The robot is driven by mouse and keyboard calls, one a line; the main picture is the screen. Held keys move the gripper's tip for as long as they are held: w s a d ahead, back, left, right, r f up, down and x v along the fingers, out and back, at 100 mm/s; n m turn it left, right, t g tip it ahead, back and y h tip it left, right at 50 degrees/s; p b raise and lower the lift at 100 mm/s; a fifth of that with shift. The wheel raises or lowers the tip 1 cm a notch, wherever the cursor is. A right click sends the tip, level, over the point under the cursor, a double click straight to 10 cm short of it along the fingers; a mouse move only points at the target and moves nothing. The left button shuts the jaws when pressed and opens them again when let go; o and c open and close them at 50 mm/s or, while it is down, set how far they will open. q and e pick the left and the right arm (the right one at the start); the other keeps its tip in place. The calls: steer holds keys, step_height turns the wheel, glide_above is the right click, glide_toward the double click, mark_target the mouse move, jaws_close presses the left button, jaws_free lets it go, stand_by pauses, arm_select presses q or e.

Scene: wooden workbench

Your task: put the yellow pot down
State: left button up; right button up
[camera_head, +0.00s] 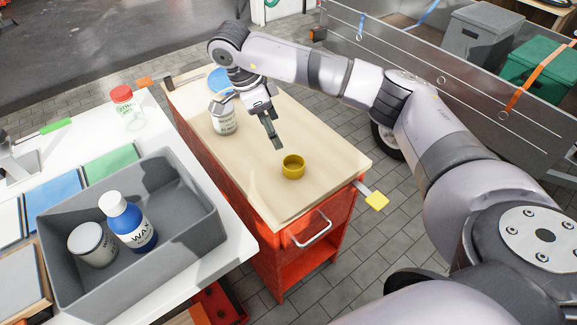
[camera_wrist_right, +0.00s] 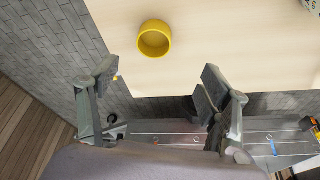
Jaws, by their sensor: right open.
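The yellow pot (camera_head: 293,167) stands upright on the light wooden top of the red cart (camera_head: 238,196), towards its near end. My right gripper (camera_head: 276,143) is above the cart top, behind and a little left of the pot in the head view, apart from it. In the right wrist view the pot (camera_wrist_right: 154,39) sits beyond the open, empty fingers (camera_wrist_right: 150,95), and its inside looks empty. My left gripper does not show in either view.
A white can (camera_head: 224,117) and a blue-lidded thing (camera_head: 220,80) stand farther back on the cart. The cart top around the pot is clear.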

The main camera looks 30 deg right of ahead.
glide_toward(293, 162)
steer(key=shift+s+a+f, duration=0.3)
steer(key=shift+s+f, duration=0.55)
steer(key=shift+f, duration=0.1)
steer(key=shift+s+f, duration=0.1)
steer(key=shift+f, duration=0.1)
steer(key=f, duration=0.1)
steer(key=d+f+p, duration=0.1)
steer(key=s+d+f, duration=0.1)
steer(key=shift+s+f, duration=0.15)
steer(key=shift+f, duration=0.55)
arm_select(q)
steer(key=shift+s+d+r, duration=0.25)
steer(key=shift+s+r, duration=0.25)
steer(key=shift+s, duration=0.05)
arm_select(e)
steer(key=c, duration=1.1)
